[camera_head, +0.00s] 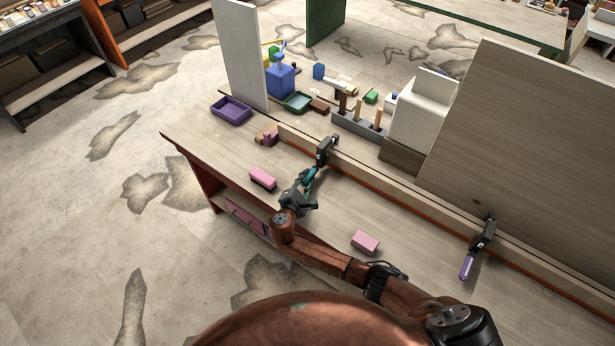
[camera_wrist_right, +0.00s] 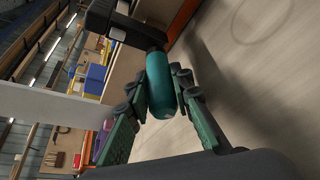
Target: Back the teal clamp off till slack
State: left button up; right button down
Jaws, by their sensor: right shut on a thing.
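The teal clamp (camera_head: 325,150) has a black body and sits on the long wooden stringer (camera_head: 385,190) along the bench. Its teal handle points toward me in the head view and fills the middle of the right wrist view (camera_wrist_right: 161,88). My right gripper (camera_head: 305,186) is shut on the teal handle, one finger on each side of it. The fingers hide part of the handle. A second black clamp (camera_head: 484,236) with a purple handle (camera_head: 467,267) sits farther right on the stringer. My left gripper is not in view.
Pink blocks lie on the bench (camera_head: 200,138), one (camera_head: 263,178) left of my gripper and one (camera_head: 365,242) right of it. A purple tray (camera_head: 231,109), a green tray (camera_head: 297,102) and a peg rack (camera_head: 357,125) stand behind. A large panel (camera_head: 520,150) rises at right.

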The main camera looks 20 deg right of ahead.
jog(key=c, duration=1.7)
grip_release()
jog(key=v, duration=1.2)
jog(key=shift+f, duration=0.1)
jog(key=shift+s+a, duration=0.1)
jog(key=shift+s+a+p, duration=0.35)
jog(key=shift+a, duration=0.15)
jog(key=shift+s+a+p, duration=0.3)
jog(key=shift+s+a, duration=0.25)
jog(key=shift+a, duration=0.1)
